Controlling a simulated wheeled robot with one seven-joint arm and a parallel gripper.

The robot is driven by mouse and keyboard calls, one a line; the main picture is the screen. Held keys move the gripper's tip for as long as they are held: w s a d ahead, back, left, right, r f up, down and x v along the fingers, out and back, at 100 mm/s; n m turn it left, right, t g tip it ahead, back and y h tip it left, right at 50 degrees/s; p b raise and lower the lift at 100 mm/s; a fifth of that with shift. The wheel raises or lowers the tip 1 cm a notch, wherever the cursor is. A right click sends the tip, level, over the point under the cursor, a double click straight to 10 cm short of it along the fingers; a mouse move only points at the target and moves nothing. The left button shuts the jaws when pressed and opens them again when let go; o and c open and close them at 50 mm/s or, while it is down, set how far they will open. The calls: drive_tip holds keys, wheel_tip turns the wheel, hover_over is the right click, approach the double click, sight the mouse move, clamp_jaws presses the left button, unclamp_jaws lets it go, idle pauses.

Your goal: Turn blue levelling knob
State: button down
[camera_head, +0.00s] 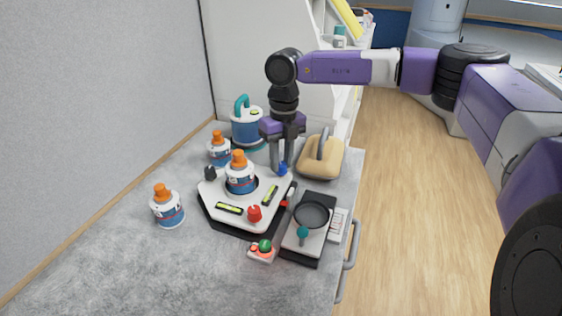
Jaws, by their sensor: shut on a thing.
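The blue levelling knob (283,170) sits at the right back corner of a white and black levelling platform (218,193). My gripper (282,169) points straight down over that corner and is shut on the blue knob, its fingers partly hiding it. A red knob (254,213) is at the platform's front and a black knob (210,173) at its left back corner. Two yellow-green spirit levels (229,208) lie on the platform's top. A white and blue bottle with an orange cap (240,176) stands upright in the platform's middle.
Two more orange-capped bottles (167,208) stand left of and behind the platform. A blue canister with a teal handle (248,128) and a tan block with a grey handle (321,157) are behind. A scale-like device (312,214) and a green button box (262,250) are close by. The front left counter is clear.

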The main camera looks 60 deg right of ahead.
drive_tip(key=shift+d, duration=0.1)
idle(0.4)
drive_tip(key=c, duration=1.1)
unclamp_jaws()
drive_tip(key=shift+c, duration=0.2)
drive_tip(key=shift+d+r+b, duration=0.15)
drive_tip(key=shift+r+b, duration=0.1)
drive_tip(key=shift+r, duration=1.75)
drive_tip(key=shift+d+r+b, duration=0.1)
drive_tip(key=shift+r+b, duration=0.1)
drive_tip(key=shift+r, duration=1.75)
